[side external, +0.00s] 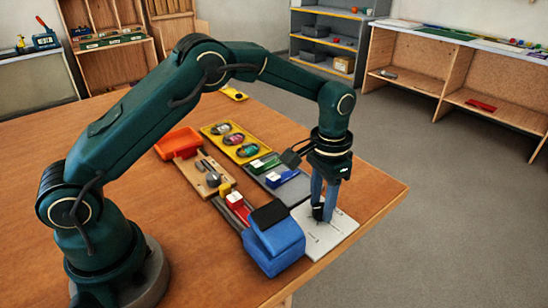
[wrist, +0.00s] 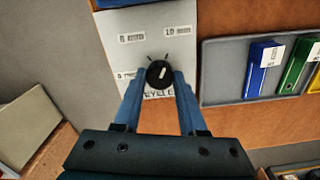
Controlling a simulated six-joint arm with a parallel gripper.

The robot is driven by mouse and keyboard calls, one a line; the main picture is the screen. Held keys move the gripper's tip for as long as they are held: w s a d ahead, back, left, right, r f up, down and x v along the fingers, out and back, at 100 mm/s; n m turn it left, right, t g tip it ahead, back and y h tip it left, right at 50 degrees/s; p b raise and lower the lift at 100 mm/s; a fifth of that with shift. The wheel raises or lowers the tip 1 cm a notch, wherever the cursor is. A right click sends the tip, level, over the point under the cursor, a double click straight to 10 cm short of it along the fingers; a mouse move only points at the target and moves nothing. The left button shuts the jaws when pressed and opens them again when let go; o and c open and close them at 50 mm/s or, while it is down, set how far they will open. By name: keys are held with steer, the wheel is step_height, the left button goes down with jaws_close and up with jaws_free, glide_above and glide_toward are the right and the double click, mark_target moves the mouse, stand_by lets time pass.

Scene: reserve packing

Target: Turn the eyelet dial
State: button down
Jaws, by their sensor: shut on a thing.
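The eyelet dial (wrist: 159,74) is a round black knob with a white pointer mark, set on a pale panel (wrist: 180,25). In the wrist view the pointer leans slightly right of straight up. Printed labels lie around it, and lettering below it is partly covered. My gripper (wrist: 158,80) has its blue fingers on both sides of the dial, shut on it. In the side view my gripper (side external: 322,212) points straight down onto the pale panel (side external: 340,234) at the table's right corner. The fingers mostly hide the dial there.
A blue box with a black top (side external: 274,244) stands close left of the panel. A grey tray (wrist: 221,70) with blue and green pieces lies beside it. Behind are a yellow tray (side external: 208,130), an orange bin (side external: 178,142) and a wooden tool board (side external: 188,170). The table's left is clear.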

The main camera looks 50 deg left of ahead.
mark_target(321, 207)
steer(key=shift+m, duration=0.3)
steer(key=shift+c, duration=2.3)
jaws_free()
steer(key=shift+r, duration=0.15)
steer(key=shift+r, duration=2.45)
